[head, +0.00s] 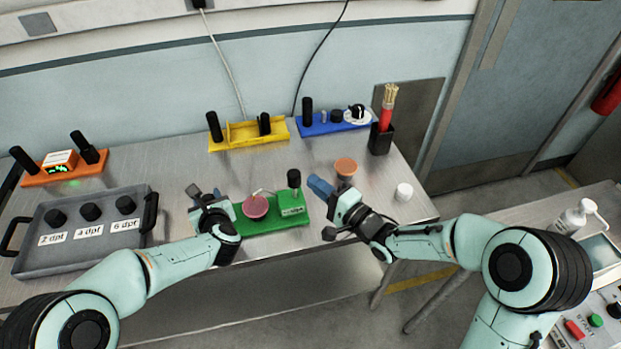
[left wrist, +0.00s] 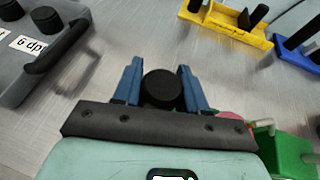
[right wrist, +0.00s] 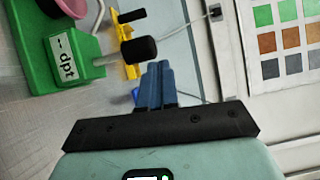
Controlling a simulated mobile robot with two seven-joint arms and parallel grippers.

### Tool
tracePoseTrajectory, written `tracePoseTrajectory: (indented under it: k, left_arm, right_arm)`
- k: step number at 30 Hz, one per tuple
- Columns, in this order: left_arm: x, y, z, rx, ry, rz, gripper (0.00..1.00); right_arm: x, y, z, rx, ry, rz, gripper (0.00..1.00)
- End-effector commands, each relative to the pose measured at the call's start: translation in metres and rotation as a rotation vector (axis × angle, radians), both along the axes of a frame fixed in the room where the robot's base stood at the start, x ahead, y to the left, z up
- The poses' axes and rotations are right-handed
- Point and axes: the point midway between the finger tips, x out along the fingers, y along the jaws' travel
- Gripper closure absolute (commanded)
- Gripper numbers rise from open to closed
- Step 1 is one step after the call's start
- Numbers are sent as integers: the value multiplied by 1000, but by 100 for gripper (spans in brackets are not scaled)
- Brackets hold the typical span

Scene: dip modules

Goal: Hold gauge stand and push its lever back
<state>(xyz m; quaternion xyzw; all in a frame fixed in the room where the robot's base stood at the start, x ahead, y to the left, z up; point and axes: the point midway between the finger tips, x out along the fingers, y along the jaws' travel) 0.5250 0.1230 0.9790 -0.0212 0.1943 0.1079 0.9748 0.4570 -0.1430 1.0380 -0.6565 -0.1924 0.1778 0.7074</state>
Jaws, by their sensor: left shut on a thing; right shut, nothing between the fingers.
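The green gauge stand (head: 275,226) sits on the metal table with a pink dial (head: 256,206), a white label and a black-knobbed lever (head: 294,178) at its right. In the left wrist view my left gripper (left wrist: 162,88) is shut on a round black post (left wrist: 163,90), seen from its top, beside the green stand. My right gripper (head: 320,187) is shut and empty just right of the lever. In the right wrist view its fingertips (right wrist: 158,68) are close to the lever's knob (right wrist: 139,51); contact cannot be told.
Orange (head: 65,174), yellow (head: 250,134) and blue (head: 335,127) stands line the back. A grey tray (head: 85,250) with several black knobs is at left. An orange cup (head: 345,166), a white cup (head: 404,191) and a black holder (head: 380,138) are at right.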

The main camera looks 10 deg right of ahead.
Motion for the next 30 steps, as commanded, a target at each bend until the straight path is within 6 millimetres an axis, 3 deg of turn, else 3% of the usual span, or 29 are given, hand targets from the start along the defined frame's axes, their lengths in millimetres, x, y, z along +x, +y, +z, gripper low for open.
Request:
tracePoseTrajectory:
  k: [6,12,26,27,28,30]
  left_arm:
    - [0,2,1,-2,-1,5,100]
    - [0,2,1,-2,-3,7,100]
    - [1,3,1,-2,-3,7,100]
    - [1,3,1,-2,-3,7,45]
    - [1,3,1,-2,-2,7,35]
    - [1,3,1,-2,-2,7,33]
  right_arm:
    - [-37,-25,0,-2,3,-8,100]
    - [-57,-36,-1,-2,3,-7,100]
    - [-61,-38,-1,-1,4,-6,100]
    - [-61,-38,-1,-1,4,-6,100]
    - [-61,-38,-1,-1,4,-6,100]
    - [-61,-38,-1,-1,4,-6,100]
